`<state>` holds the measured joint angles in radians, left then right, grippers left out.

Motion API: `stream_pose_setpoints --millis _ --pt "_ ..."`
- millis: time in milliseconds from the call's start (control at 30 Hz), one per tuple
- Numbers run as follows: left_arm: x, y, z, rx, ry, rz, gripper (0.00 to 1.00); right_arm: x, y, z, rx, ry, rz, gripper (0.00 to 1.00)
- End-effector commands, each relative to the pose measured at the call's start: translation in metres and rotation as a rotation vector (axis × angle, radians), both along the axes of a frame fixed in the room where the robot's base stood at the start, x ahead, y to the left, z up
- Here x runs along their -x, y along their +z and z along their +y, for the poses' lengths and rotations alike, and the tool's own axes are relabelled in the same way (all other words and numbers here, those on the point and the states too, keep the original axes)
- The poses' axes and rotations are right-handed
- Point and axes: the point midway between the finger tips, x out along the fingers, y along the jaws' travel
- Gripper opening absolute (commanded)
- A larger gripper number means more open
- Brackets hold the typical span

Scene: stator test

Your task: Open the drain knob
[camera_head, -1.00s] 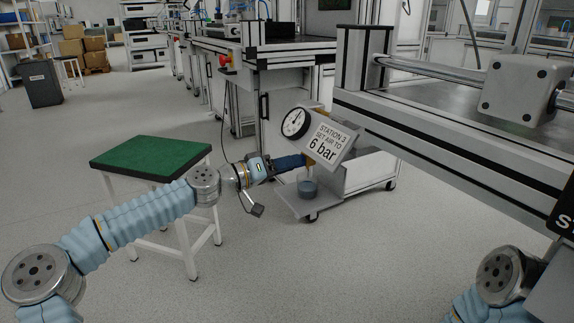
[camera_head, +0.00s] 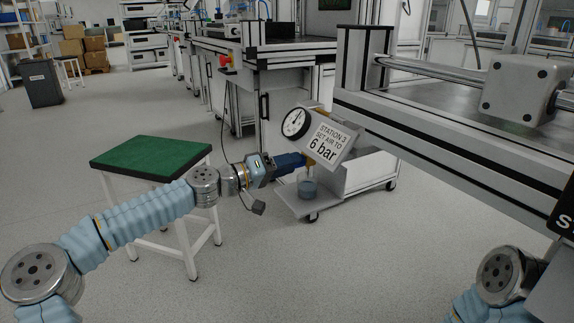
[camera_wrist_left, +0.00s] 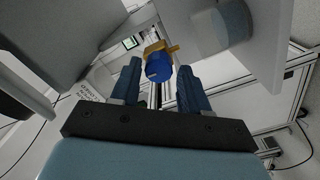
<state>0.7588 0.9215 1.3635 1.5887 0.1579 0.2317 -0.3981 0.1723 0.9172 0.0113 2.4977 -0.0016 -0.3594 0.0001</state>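The blue drain knob (camera_wrist_left: 158,68) sits on a brass fitting (camera_wrist_left: 170,49) in the left wrist view. My left gripper (camera_wrist_left: 158,80) is open, with one blue finger on each side of the knob's line. The knob shows in the gap near the fingertips. I cannot tell whether the fingers touch it. In the head view my left gripper (camera_head: 299,161) reaches under the sign beside the pressure gauge (camera_head: 295,122), and the knob is hidden there. A clear cup (camera_head: 308,188) stands below the fitting; it also shows in the wrist view (camera_wrist_left: 222,28). My right gripper is out of view.
The tilted sign (camera_head: 328,142) reads "Station 3 set air to 6 bar". The cup stands on a wheeled cart's shelf (camera_head: 329,204). A metal-framed bench (camera_head: 440,160) fills the right. Open floor lies in front.

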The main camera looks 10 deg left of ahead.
Motion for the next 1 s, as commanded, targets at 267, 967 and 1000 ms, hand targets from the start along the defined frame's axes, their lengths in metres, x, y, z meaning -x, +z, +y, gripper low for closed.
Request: stream_pose_setpoints --millis 267,967,1000 --pt "0.000 0.001 0.000 0.000 -0.001 -0.001 0.59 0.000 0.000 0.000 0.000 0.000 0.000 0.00" --pt "0.069 0.001 0.096 0.001 0.002 0.001 0.59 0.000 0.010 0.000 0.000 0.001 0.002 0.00" --pt "0.072 0.001 0.101 0.001 0.002 0.001 0.59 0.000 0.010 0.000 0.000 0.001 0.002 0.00"
